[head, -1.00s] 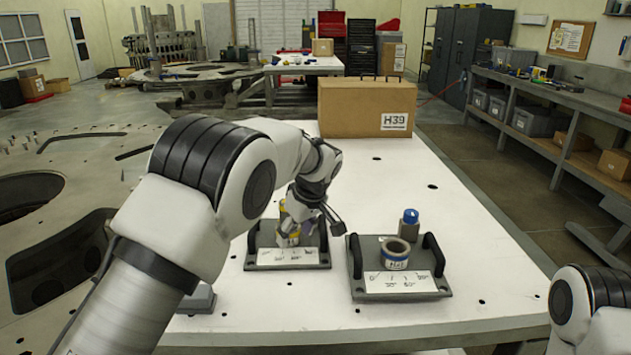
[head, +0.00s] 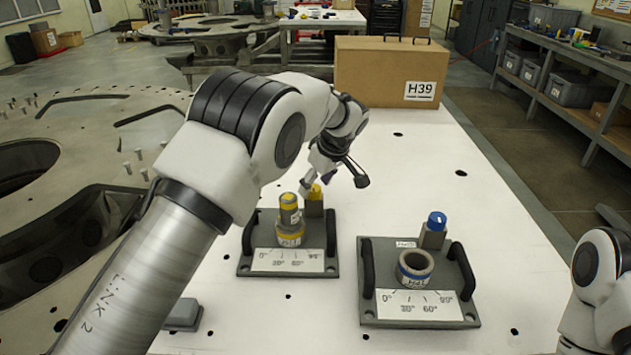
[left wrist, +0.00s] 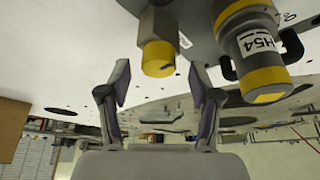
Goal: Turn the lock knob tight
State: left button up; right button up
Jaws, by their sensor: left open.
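The left plate (head: 246,268) carries a yellow-banded cylinder (head: 289,209) standing in a yellow-ringed socket (head: 291,239). Behind it to the right, a yellow lock knob (head: 315,193) sits on a grey block (head: 314,209). My left gripper (head: 318,184) is open at this knob. In the left wrist view the knob (left wrist: 157,58) lies between and just beyond the spread fingertips (left wrist: 158,80), with no clear contact. The cylinder, labelled H54 (left wrist: 256,45), is beside the right finger there. My right gripper is out of view.
A second plate (head: 368,318) to the right has an empty blue-ringed socket (head: 415,268), a blue knob (head: 437,221) and black handles. A cardboard box marked H39 (head: 385,75) stands at the back. The white tabletop between box and plates is clear.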

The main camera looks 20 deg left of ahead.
pick_arm(q)
jog(key=shift+w+a+f, duration=0.25)
jog(key=shift+w+f, duration=0.2)
jog(key=shift+f, duration=0.3)
jog(key=shift+s+r, duration=0.2)
jog(key=shift+s, duration=0.1)
jog(key=shift+d, duration=0.1)
jog(key=c, duration=1.1)
jog(key=shift+c, duration=0.2)
